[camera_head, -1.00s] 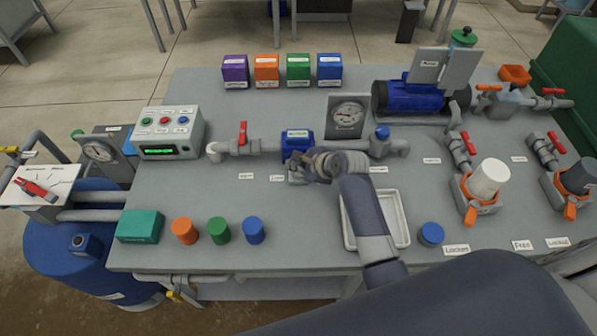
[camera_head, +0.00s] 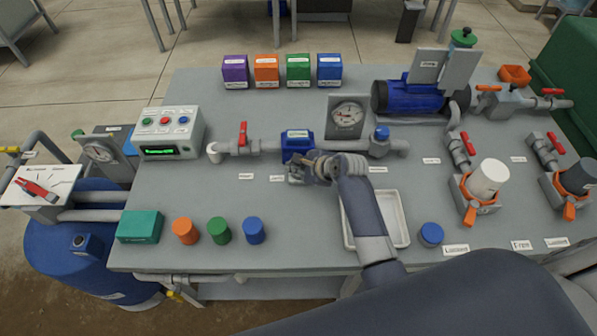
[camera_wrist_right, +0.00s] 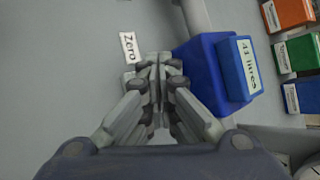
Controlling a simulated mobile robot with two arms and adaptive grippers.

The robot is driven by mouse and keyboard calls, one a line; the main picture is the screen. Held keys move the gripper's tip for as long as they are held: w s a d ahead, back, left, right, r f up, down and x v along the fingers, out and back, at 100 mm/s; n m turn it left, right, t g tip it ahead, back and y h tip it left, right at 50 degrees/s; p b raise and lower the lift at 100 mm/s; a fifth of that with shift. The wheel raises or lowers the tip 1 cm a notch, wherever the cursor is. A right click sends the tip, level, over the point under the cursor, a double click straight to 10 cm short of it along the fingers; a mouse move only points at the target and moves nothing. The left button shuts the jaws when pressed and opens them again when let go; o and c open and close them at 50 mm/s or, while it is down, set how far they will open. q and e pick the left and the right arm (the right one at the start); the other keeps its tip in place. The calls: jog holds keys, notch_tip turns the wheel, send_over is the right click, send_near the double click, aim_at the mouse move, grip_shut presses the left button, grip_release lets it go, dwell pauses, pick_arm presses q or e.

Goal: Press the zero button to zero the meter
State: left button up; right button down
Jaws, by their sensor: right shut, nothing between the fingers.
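The blue meter (camera_head: 297,146) sits in the pipe line at the middle of the bench. In the right wrist view the meter (camera_wrist_right: 196,62) shows a pale display (camera_wrist_right: 248,66) that reads in litres; its figures are not clear. A label reading Zero (camera_wrist_right: 128,47) lies flat beside it, to the left. My right gripper (camera_head: 306,170) is shut and empty, with its fingertips at the near side of the meter. In the wrist view the gripper (camera_wrist_right: 157,65) points down between the label and the meter. I cannot see the zero button; the fingers may hide it. My left gripper is not in view.
A control box (camera_head: 172,133) with three buttons stands at the left. A pressure gauge (camera_head: 347,116) stands behind the pipe. A white tray (camera_head: 400,236) lies under my right forearm. Several coloured boxes (camera_head: 267,70) line the back. The bench front-left holds coloured caps (camera_head: 219,231).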

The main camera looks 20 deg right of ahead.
aim_at(297, 175)
jog(key=shift+f, duration=0.4)
dwell(0.6)
jog(key=shift+r+p, duration=0.8)
jog(key=shift+p, duration=0.4)
notch_tip(297, 175, up, 5)
jog(key=p, duration=0.6)
dwell(0.4)
